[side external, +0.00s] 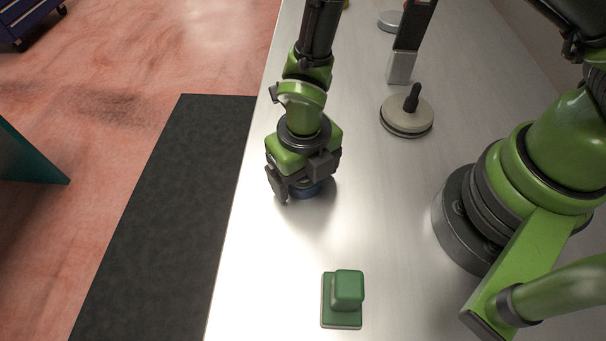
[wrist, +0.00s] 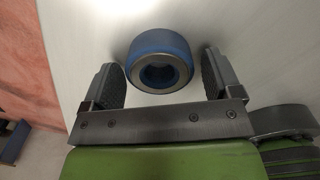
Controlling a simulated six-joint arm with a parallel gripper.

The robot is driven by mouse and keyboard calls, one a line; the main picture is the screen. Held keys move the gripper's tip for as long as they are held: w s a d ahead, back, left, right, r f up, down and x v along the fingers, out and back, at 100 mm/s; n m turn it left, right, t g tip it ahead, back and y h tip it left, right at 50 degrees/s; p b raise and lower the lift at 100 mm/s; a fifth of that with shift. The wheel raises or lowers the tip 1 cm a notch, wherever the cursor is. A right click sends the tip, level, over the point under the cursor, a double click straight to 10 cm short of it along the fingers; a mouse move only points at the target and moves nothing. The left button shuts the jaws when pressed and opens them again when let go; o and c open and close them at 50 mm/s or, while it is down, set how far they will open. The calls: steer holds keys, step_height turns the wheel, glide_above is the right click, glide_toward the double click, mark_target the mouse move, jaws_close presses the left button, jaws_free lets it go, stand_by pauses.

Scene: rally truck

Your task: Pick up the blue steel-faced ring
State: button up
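The blue steel-faced ring (wrist: 160,50) lies on the metal bench, with a blue outer band, a steel face and a dark hole. In the wrist view it sits between the two dark fingers of my gripper (wrist: 168,78), with a gap showing on each side. The gripper is open around it.
A green block (side external: 347,292) stands on the bench towards the front. A round pale disc with a dark handle (side external: 407,116) and an upright dark and white object (side external: 405,60) stand behind to the right. The bench's left edge is close to my gripper, with a dark mat (side external: 170,210) on the floor beyond.

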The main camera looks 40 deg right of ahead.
steer(key=c, duration=0.7)
steer(key=shift+r, duration=0.15)
